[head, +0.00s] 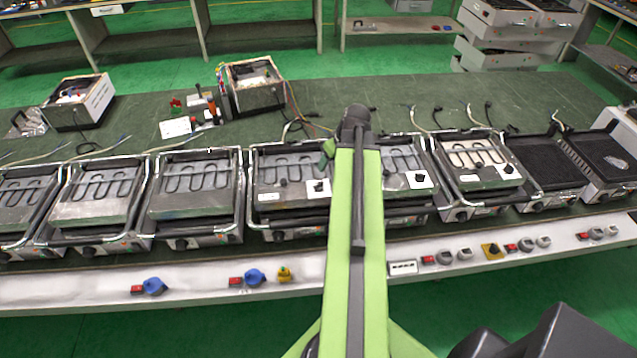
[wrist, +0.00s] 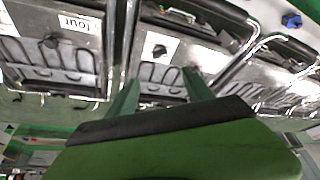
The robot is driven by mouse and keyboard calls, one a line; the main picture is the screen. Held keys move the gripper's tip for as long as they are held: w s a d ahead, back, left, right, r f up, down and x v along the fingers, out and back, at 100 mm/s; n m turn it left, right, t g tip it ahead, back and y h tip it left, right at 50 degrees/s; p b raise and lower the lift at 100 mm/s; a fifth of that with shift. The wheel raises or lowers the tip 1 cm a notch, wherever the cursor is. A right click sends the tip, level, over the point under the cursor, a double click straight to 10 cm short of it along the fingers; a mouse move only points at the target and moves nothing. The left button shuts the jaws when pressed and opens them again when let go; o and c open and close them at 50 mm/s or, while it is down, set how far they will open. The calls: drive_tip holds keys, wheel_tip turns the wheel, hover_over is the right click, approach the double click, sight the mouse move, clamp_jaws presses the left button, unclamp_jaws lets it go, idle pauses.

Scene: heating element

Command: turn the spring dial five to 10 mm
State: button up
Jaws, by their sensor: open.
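Two dark dials sit on flat plates with white cards, one left of my arm (head: 318,187) and one right of it (head: 420,179) in the head view. In the wrist view, a small dark dial (wrist: 159,51) lies on a white card between my fingers' lines. Its card's writing is too small to read, so I cannot tell if it is dial five.
Several metal grill units with coiled heating elements (head: 190,178) stand in a row along the green bench. Raised metal bar handles (wrist: 238,58) stand close by. The white front strip (head: 60,292) bears blue, red and grey switches. Open boxes (head: 254,85) stand farther back.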

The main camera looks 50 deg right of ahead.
sight(319, 184)
drive_tip(key=b+x, duration=1.5)
drive_tip(key=x, duration=0.2)
drive_tip(key=shift+s+a+f, duration=0.1)
drive_tip(key=shift+f, duration=0.1)
drive_tip(key=shift+r, duration=0.1)
